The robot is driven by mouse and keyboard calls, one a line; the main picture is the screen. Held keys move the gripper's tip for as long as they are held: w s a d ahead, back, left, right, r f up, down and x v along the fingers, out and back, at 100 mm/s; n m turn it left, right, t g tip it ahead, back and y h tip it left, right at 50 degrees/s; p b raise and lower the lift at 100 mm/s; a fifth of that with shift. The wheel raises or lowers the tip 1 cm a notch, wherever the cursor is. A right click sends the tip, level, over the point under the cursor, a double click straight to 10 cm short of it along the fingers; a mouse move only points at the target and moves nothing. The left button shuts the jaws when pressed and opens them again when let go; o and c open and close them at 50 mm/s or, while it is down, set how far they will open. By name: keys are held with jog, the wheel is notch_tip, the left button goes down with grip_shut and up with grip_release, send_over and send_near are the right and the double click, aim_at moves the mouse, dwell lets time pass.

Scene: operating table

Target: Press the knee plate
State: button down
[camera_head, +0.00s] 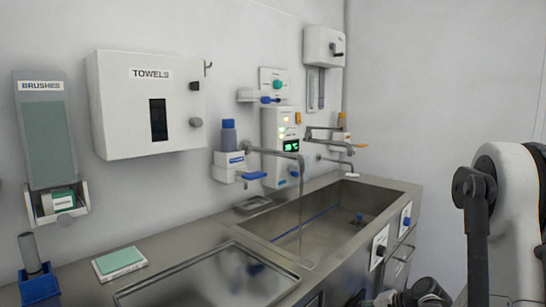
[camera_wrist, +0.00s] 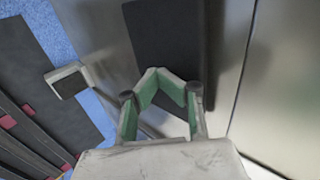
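A dark flat rectangular plate (camera_wrist: 168,40) is fixed on a metal front in the wrist view; it looks like the knee plate, though no label shows. My gripper (camera_wrist: 158,74) is in front of its lower part, with the green-padded fingers angled inward and their tips together, holding nothing visible. I cannot tell whether the tips touch the plate. In the head view the plate does not show, and my gripper cannot be made out; parts of my arm are at the lower right.
The steel sink (camera_head: 262,222) has white control panels on its front, one with a black knob (camera_head: 379,251) and one with a blue knob (camera_head: 406,219). In the wrist view a small black pad with a pale rim (camera_wrist: 68,82) juts out left of the plate. Dark slats (camera_wrist: 30,130) lie farther left.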

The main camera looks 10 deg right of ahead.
jog(key=s+d+f+p+v, duration=0.1)
jog(key=f+p+v, duration=0.1)
jog(key=v, duration=1)
jog(key=shift+s+d+r, duration=0.15)
jog(key=shift+s+r, duration=0.15)
jog(key=shift+s, duration=0.2)
jog(key=s+a+r+n+g+h+p, duration=0.1)
jog(key=s+a+r+n+h+p, duration=0.2)
jog(key=a+r, duration=0.75)
jog(key=s+a+r+n+g+h+p, duration=0.1)
jog(key=s+a+r+n+p, duration=0.35)
jog(key=a+r, duration=0.55)
jog(key=s+a+r+n+t+h+p, duration=0.1)
jog(key=s+a+r+n+p, duration=0.2)
jog(key=s+a+r, duration=0.2)
jog(key=s+a, duration=0.2)
jog(key=s, duration=0.1)
jog(key=shift+s, duration=0.25)
